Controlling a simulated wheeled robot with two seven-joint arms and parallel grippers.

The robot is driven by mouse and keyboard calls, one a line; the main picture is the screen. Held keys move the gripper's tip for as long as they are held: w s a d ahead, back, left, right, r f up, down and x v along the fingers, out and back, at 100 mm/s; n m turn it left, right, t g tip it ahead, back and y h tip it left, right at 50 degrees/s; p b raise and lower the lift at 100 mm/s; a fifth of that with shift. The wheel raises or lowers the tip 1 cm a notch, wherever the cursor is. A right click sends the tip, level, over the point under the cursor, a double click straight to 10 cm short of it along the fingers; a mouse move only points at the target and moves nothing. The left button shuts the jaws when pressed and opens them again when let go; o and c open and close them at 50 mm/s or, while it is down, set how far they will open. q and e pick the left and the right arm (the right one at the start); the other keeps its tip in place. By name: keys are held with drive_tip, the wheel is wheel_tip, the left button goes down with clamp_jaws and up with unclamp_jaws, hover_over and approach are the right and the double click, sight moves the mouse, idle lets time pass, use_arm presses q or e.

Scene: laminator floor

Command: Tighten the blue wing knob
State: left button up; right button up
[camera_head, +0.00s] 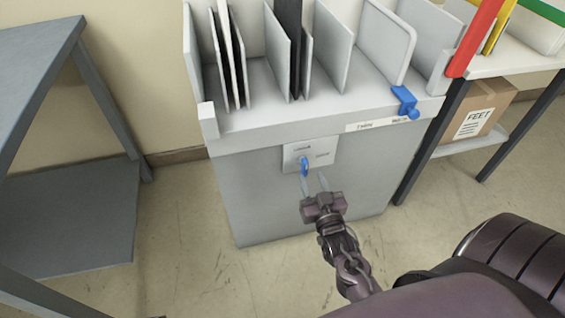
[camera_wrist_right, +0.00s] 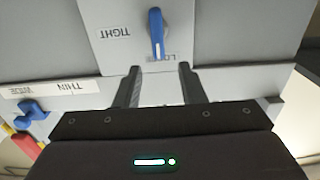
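The blue wing knob (camera_head: 304,168) sits on a pale plate (camera_head: 322,153) on the front of the grey cabinet. In the right wrist view the knob (camera_wrist_right: 156,35) stands upright in the picture, and its white-marked end covers part of the LOOSE label. The TIGHT label (camera_wrist_right: 115,32) is beside it. My right gripper (camera_head: 314,184) is open in front of the knob. In the right wrist view its fingertips (camera_wrist_right: 160,68) are apart with nothing between them, short of the knob. My left gripper is not in view.
A blue slider (camera_head: 405,102) is on the cabinet's top edge near a THIN/WIDE label. Upright grey dividers (camera_head: 335,45) stand on top. A grey table (camera_head: 35,60) is at left, and a shelf with a cardboard box (camera_head: 480,110) is at right. Floor between table and cabinet is clear.

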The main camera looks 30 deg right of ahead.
sight(306, 165)
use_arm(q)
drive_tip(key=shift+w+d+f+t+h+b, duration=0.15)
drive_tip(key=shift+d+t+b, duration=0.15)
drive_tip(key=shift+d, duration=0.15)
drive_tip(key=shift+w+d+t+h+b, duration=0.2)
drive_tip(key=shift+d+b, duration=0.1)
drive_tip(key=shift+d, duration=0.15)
use_arm(e)
drive_tip(key=x, duration=0.7)
drive_tip(key=shift+w+d+r, duration=0.1)
drive_tip(key=shift+w+d, duration=0.05)
drive_tip(key=shift+w, duration=0.1)
clamp_jaws()
